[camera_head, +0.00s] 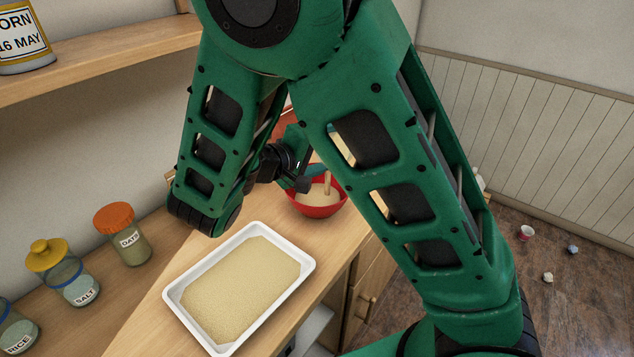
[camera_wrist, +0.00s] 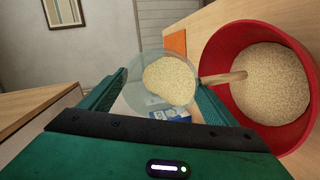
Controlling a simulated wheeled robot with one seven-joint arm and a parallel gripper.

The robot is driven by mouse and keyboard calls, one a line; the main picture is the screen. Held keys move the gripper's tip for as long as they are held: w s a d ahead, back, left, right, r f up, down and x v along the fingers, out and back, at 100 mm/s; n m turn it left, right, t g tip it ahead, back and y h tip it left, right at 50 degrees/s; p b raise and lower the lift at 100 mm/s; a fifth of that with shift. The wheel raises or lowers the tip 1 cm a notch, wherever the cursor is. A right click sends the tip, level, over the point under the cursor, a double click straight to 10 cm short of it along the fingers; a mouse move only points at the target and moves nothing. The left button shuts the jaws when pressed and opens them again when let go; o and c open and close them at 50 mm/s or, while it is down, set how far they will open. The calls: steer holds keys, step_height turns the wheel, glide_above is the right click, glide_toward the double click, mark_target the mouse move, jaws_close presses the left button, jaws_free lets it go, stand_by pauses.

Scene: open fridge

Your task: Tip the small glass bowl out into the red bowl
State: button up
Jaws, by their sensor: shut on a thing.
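My gripper (camera_wrist: 160,82) is shut on the small glass bowl (camera_wrist: 134,95), with one finger at each side of it. The clear bowl holds a heap of pale grain (camera_wrist: 170,78), gathered toward its right side in the wrist view. The red bowl (camera_wrist: 234,55) is close beside it on the right, holding similar grain with a wooden handle sticking out over its rim. In the head view the red bowl (camera_head: 316,211) stands on the counter, and my gripper (camera_head: 312,178) is at its upper left. The glass bowl cannot be made out there.
A white tray of grain (camera_head: 168,294) lies on the counter in front of the red bowl. Jars labelled oats (camera_head: 126,246), salt (camera_head: 75,284) and rice (camera_head: 18,335) stand at the left. An orange flat thing (camera_wrist: 176,42) and a blue-and-white thing (camera_wrist: 170,115) lie near the bowls.

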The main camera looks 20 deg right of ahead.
stand_by(0.3)
steer(key=shift+s+a+r+t+h, duration=0.2)
steer(key=shift+a+t+h, duration=0.3)
steer(key=shift+h, duration=0.6)
steer(key=shift+s+a+t+h, duration=0.3)
steer(key=shift+a+t+h, duration=0.2)
steer(key=shift+h, duration=0.6)
steer(key=shift+w+d+g+y, duration=0.2)
steer(key=shift+d+g+y, duration=0.1)
steer(key=shift+y, duration=0.4)
stand_by(0.7)
